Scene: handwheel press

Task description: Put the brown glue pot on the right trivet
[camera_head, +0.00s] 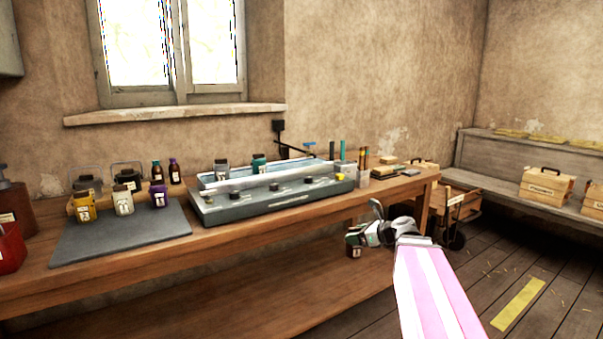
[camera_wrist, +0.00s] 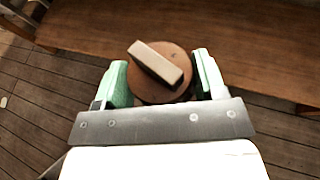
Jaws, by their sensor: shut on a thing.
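My gripper (camera_head: 374,232) is shut on a small round pot (camera_head: 353,244) with a pale label, held in the air in front of the bench's right part. In the wrist view my gripper's green fingers (camera_wrist: 162,88) stand on both sides of the pot, and its round brown top (camera_wrist: 177,58) with a pale bar-shaped knob faces the camera. I take this to be the brown glue pot. I cannot pick out the right trivet with certainty in either view.
The wooden bench (camera_head: 250,228) carries a grey mat (camera_head: 110,243) with yellow, white and purple labelled pots at left. A long grey-teal unit (camera_head: 270,203) with dark knobs stands mid-bench. Wooden boxes (camera_head: 545,186) sit on the right-hand shelf.

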